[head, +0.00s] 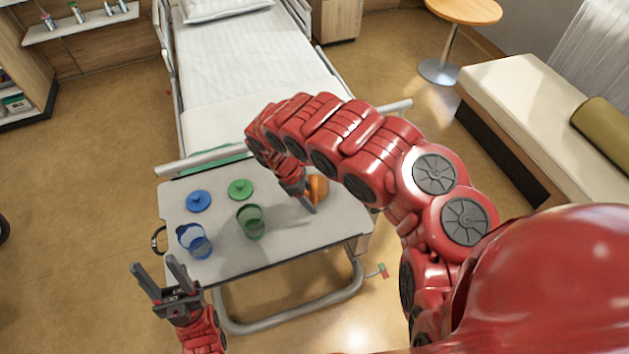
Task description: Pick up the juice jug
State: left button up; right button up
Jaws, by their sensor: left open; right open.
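An orange object (319,187), which looks like the juice jug, stands near the right end of the overbed table (285,250). My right gripper and arm partly hide it, so its full shape and any handle are not clear. My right gripper (309,204) points down right beside it, its jaws open; I cannot tell whether a finger touches it. My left gripper (156,266) is open and empty, off the table's front left corner.
A blue see-through vessel (194,242) and a green one (250,222) stand on the table, with a blue lid (198,201) and a green lid (240,189) behind. A bed (250,70) is beyond. The table's front middle is clear.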

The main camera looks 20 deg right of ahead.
grip_shut()
dwell(1.4)
